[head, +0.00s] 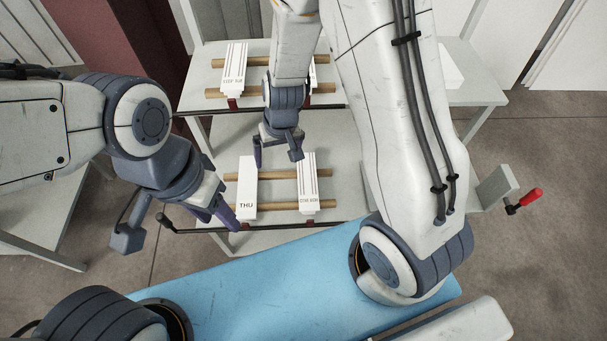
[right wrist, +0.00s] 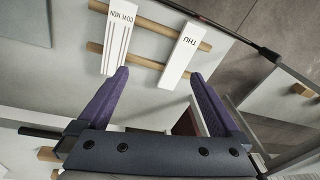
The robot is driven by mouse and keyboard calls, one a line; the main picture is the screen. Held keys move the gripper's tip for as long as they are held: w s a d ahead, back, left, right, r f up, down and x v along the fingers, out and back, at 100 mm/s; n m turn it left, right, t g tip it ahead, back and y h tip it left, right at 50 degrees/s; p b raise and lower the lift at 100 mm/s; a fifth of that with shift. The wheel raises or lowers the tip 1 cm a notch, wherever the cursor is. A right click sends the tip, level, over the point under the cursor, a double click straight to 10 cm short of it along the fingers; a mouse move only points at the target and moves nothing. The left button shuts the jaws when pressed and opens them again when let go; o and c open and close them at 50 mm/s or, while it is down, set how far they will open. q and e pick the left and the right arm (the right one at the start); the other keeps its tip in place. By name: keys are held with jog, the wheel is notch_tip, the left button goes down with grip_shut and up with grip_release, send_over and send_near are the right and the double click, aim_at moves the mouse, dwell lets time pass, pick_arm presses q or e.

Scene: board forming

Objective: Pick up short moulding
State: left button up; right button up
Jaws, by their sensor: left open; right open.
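Two short white pieces rest across wooden dowels on the near shelf: a plain one (head: 247,187) marked THU and a grooved one (head: 307,183) marked COVE MON. The right wrist view shows the plain piece (right wrist: 183,55) and the grooved piece (right wrist: 118,42). No label reads "short moulding". My right gripper (head: 277,160) is open and empty, above and behind the pair in the head view; its fingertips (right wrist: 158,76) are spread near the pieces' ends in the wrist view. My left gripper (head: 214,214) is open and empty, just left of the plain piece.
A rear shelf (head: 195,90) holds another grooved white piece (head: 234,66) on dowels, and one more mostly hidden by my right arm. Wooden dowels (head: 280,205) lie under the near pieces. A red-handled tool (head: 525,199) projects at the right. Grey shelf surface between the racks is bare.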

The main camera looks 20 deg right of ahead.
jog(key=w+d+f+m+h+b, duration=0.2)
jog(key=d+f+m, duration=0.1)
jog(key=d+f, duration=0.8)
jog(key=b, duration=0.2)
send_over(307, 180)
jog(key=s, duration=0.2)
notch_tip(307, 180, down, 6)
jog(key=shift+w+a+f, duration=0.15)
jog(key=shift+f, duration=0.1)
jog(key=shift+w+d+f, duration=0.1)
jog(key=shift+w+f, duration=0.15)
jog(key=shift+f, duration=0.7)
jog(key=shift+w+d+f, duration=0.1)
jog(key=shift+w+f, duration=0.1)
jog(key=shift+f, duration=0.7)
jog(key=shift+w+f, duration=0.25)
jog(key=shift+f, duration=0.7)
grip_shut()
